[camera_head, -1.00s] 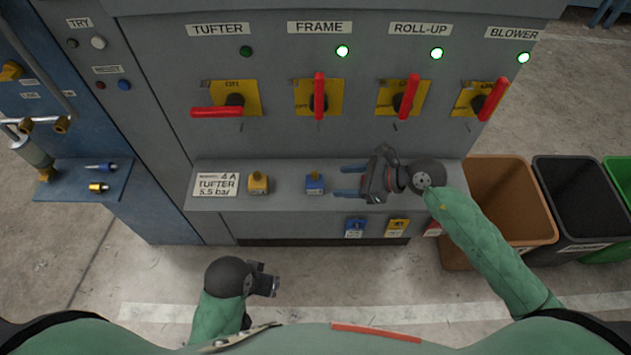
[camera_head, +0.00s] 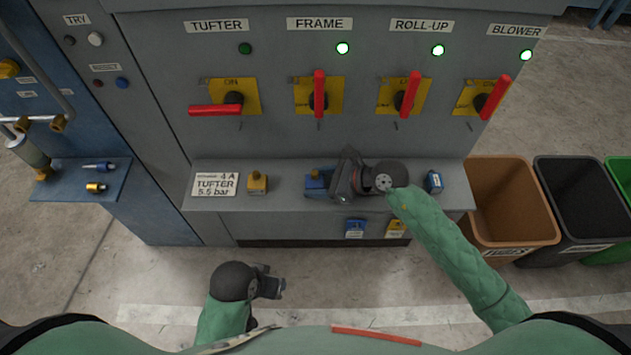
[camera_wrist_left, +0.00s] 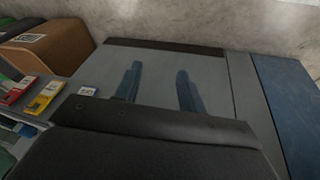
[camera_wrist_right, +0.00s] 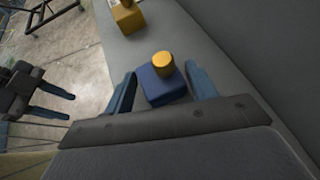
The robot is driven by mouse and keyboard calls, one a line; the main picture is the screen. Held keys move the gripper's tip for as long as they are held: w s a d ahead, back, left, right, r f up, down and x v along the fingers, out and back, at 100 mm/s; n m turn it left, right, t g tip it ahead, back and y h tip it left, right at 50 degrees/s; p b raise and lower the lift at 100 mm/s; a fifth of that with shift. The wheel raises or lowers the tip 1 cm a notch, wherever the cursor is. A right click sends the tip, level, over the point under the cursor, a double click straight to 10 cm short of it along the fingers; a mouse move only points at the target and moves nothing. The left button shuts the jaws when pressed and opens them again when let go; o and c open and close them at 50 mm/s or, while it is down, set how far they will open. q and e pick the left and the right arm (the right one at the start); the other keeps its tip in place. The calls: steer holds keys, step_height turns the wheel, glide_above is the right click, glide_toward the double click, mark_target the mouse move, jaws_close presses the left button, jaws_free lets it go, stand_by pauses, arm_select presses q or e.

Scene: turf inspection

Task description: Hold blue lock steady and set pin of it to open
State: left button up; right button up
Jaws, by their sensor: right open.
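The blue lock (camera_head: 316,181) sits on the grey ledge of the panel, partly hidden in the head view by my right gripper. In the right wrist view the blue lock (camera_wrist_right: 160,90) carries an upright yellow pin (camera_wrist_right: 163,64) on top. My right gripper (camera_wrist_right: 161,86) is open, with one finger on each side of the blue lock; whether either finger touches it cannot be told. My left gripper (camera_head: 276,285) hangs low in front of the panel, away from the ledge. Its fingers (camera_wrist_left: 158,85) are apart and empty.
A yellow lock (camera_head: 257,183) stands left on the ledge beside a TUFTER sign (camera_head: 214,184). A small blue object (camera_head: 434,182) is at the ledge's right end. Red-handled switches (camera_head: 319,95) are above. A brown bin (camera_head: 512,200) stands right.

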steer(key=c, duration=0.6)
arm_select(q)
steer(key=shift+o, duration=0.2)
steer(key=shift+w+d+r, duration=0.2)
steer(key=shift+w+r, duration=0.15)
steer(key=shift+w, duration=0.25)
steer(key=m+t+h, duration=0.1)
steer(key=m+h, duration=0.4)
steer(key=m, duration=0.5)
glide_toward(314, 173)
steer(key=v, duration=0.3)
steer(key=x, duration=1.1)
steer(key=shift+w+d+f, duration=0.15)
steer(key=shift+d+f, duration=0.1)
steer(key=shift+f, duration=0.05)
